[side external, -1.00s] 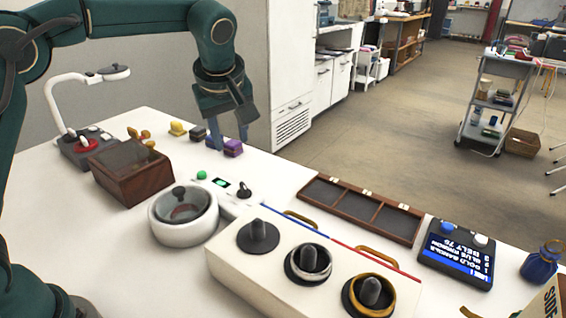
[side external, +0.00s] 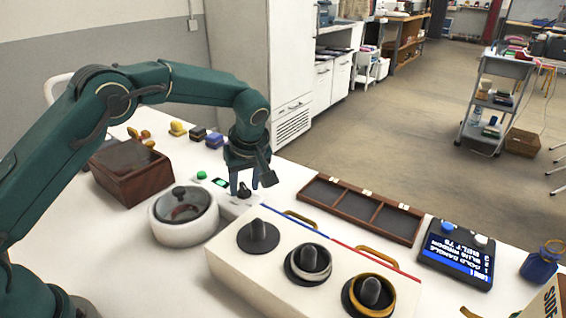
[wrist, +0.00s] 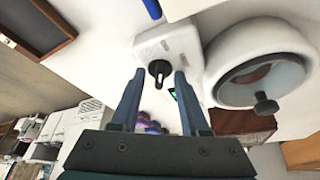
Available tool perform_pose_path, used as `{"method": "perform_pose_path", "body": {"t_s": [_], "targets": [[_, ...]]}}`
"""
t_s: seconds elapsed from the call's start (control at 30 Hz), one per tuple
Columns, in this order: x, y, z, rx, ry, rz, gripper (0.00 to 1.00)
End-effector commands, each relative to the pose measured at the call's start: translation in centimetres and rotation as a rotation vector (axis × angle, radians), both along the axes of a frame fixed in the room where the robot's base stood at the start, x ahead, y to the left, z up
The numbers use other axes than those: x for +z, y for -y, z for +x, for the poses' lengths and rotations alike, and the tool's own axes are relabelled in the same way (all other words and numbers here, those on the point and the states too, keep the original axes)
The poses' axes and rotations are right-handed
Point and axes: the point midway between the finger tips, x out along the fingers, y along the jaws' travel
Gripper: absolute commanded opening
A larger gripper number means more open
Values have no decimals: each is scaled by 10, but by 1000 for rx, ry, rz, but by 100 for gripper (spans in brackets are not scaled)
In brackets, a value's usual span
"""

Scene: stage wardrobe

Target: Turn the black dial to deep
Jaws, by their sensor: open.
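A small black dial (side external: 244,190) sits on a white control unit (side external: 229,203) beside a lidded round white pot (side external: 184,217). In the wrist view the dial (wrist: 159,72) shows between the tips of my gripper (wrist: 159,77), with a gap on each side. My gripper (side external: 248,188) is open, pointing down over the dial. It holds nothing, and I cannot tell how far down the tips reach around the dial. No "deep" mark can be read.
A white box with three large knobs (side external: 259,235) stands in front. A wooden compartment tray (side external: 337,202) and a dark display panel (side external: 456,253) lie right. A brown box (side external: 128,172) and small coloured blocks (side external: 198,133) are on the left and behind.

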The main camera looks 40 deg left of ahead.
Motion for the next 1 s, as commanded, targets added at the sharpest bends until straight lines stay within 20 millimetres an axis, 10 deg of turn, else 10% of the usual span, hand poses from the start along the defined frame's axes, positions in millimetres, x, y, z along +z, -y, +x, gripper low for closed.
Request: {"method": "perform_pose_path", "body": {"t_s": [0.13,0.27,1.0], "targets": [[0,0,0,0,0,0,45],[0,0,0,0,0,0,0],[1,-3,-4,-242,-1,1,0]]}}
